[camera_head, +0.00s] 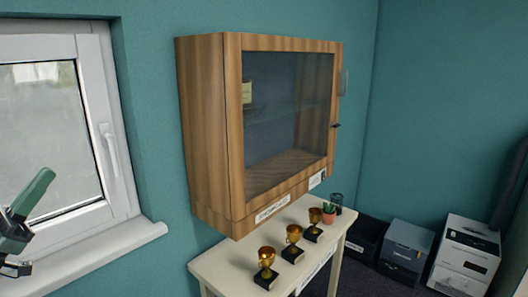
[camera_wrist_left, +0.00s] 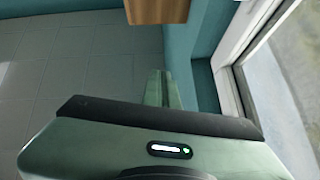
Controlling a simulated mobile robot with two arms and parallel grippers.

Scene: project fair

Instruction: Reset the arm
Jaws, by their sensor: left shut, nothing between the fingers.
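My left arm enters at the left edge of the head view, green and black. My left gripper (camera_head: 14,268) is low in that corner, in front of the window sill, partly cut off by the frame edge. It is shut and empty, and touches nothing that I can see. The left wrist view is mostly filled by a green and black part of my own arm with a small lit indicator. My right arm and gripper do not show.
A wooden wall cabinet (camera_head: 208,140) with a closed glass door hangs above a cream table (camera_head: 225,268) with several gold trophies (camera_head: 266,258) and a potted plant (camera_head: 329,213). A white window (camera_head: 108,120) is at left. Boxes (camera_head: 467,255) stand on the floor at right.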

